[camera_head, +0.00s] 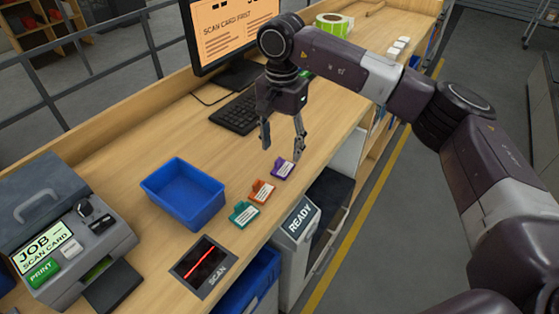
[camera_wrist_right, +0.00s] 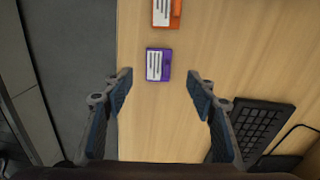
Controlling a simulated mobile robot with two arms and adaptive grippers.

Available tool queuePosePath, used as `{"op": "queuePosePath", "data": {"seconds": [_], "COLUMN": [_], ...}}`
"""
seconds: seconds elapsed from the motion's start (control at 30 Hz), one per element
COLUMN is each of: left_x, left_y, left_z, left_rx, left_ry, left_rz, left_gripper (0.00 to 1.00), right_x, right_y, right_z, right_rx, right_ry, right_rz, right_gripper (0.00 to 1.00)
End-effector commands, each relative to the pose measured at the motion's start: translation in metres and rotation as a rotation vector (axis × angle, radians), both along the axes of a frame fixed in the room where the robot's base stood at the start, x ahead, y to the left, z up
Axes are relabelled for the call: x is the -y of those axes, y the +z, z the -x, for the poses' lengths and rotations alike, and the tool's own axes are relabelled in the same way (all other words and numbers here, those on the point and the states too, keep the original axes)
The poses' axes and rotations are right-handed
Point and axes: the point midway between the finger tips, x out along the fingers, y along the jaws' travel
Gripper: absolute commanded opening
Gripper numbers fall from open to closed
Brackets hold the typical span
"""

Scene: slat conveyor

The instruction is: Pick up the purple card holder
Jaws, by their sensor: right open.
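The purple card holder (camera_head: 282,169) lies on the wooden counter near its front edge, at the end of a row with an orange card holder (camera_head: 262,191) and a teal card holder (camera_head: 243,214). It has a white label with dark lines. My right gripper (camera_head: 282,152) is open and empty above the counter, just beyond the purple holder. In the right wrist view the purple holder (camera_wrist_right: 158,65) lies ahead of and between the two open fingertips (camera_wrist_right: 160,76), with the orange holder (camera_wrist_right: 166,12) farther up. My left gripper is not in view.
A blue bin (camera_head: 184,194) stands left of the holders. A scan pad (camera_head: 203,266) and a printer-like machine (camera_head: 65,235) are nearer. A keyboard (camera_head: 240,112) and a monitor (camera_head: 230,35) stand behind my right gripper. The counter's front edge is close to the holders.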

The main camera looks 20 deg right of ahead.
Motion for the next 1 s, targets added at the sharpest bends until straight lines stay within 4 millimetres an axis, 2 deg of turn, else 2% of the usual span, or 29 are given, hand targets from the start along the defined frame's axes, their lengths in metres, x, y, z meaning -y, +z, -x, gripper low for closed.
{"op": "queuePosePath", "data": {"seconds": [0.03, 0.1, 0.23, 0.37, 0.5, 0.6, 0.7, 1.0], "left_x": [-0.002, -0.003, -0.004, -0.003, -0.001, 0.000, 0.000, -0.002], "left_y": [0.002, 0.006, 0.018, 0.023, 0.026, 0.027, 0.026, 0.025], "left_z": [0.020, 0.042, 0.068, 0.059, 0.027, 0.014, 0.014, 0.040], "left_rx": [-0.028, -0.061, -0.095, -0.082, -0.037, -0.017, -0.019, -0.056], "left_ry": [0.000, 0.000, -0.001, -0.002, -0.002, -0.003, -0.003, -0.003], "left_rz": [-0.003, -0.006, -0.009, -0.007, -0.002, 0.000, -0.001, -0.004], "left_gripper": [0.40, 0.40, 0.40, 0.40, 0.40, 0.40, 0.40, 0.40], "right_x": [0.000, 0.001, 0.004, 0.004, 0.004, 0.004, 0.004, 0.004], "right_y": [-0.005, -0.012, -0.030, -0.049, -0.058, -0.059, -0.059, -0.058], "right_z": [0.001, 0.001, 0.000, -0.001, -0.001, -0.002, -0.001, -0.002], "right_rx": [-0.004, -0.004, -0.006, -0.003, -0.001, 0.001, 0.000, 0.000], "right_ry": [0.000, -0.001, -0.002, 0.000, 0.000, 0.000, 0.000, 0.000], "right_rz": [-0.001, -0.001, -0.001, -0.002, -0.002, -0.002, -0.003, -0.003], "right_gripper": [0.52, 0.52, 0.52, 0.52, 0.52, 0.52, 0.51, 0.18]}}
